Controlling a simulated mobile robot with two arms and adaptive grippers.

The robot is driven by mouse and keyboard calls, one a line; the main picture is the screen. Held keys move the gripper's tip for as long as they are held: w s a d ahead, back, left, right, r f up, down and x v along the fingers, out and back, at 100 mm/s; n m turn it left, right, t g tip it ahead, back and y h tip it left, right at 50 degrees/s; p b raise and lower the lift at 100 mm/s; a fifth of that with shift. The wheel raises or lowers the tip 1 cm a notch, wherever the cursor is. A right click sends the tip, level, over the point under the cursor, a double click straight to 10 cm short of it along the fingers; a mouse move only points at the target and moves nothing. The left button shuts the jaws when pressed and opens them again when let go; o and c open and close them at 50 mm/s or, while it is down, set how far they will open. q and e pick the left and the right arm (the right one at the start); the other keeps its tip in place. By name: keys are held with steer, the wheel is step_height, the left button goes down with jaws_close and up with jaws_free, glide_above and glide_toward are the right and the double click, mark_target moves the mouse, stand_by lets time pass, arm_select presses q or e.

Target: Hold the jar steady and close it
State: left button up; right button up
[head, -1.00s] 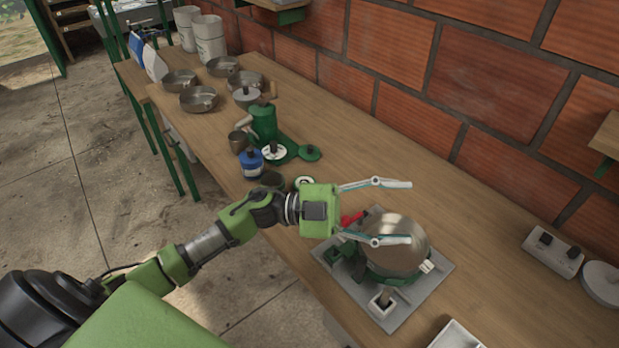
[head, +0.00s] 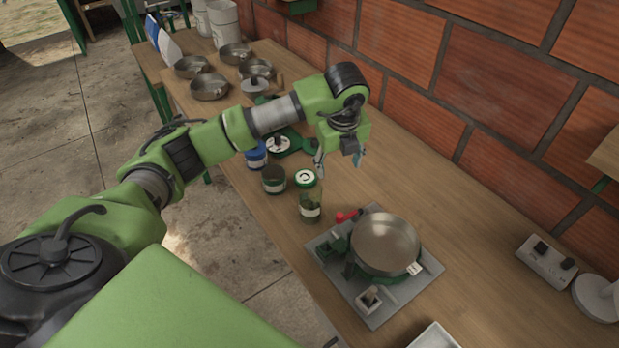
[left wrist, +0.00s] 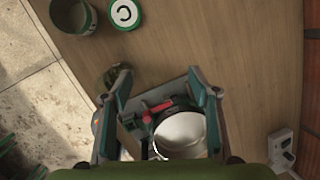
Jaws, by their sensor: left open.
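An open dark jar (head: 274,180) with a pale label stands upright near the table's front edge; its open top also shows in the left wrist view (left wrist: 73,14). A round green lid with a white centre (head: 305,179) lies flat just right of it, apart from it; it also shows in the left wrist view (left wrist: 124,13). A second, greenish glass jar (head: 310,209) stands nearer the stove, partly behind a finger in the left wrist view. My left gripper (head: 339,162) is open and empty, pointing down above the table, right of and above the lid. My right gripper is out of view.
A steel pot (head: 386,243) sits on a stove on a grey plate (head: 375,313). A blue jar (head: 256,155) and several pans (head: 209,87) stand farther along the table. A brick wall (head: 480,90) bounds the back. Bare wood lies right of the lid.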

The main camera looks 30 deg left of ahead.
arm_select(q)
steer(key=a+n+y+b, duration=0.2)
steer(key=a, duration=0.5)
steer(key=shift+w+y, duration=0.4)
steer(key=shift+w, duration=0.05)
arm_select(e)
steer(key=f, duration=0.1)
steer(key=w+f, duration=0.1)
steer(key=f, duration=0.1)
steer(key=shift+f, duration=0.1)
arm_select(q)
steer(key=shift+f, duration=0.15)
steer(key=p, duration=0.2)
glide_above(305, 179)
steer(key=d, duration=0.2)
step_height(305, 179, down, 8)
steer(key=shift+a, duration=0.1)
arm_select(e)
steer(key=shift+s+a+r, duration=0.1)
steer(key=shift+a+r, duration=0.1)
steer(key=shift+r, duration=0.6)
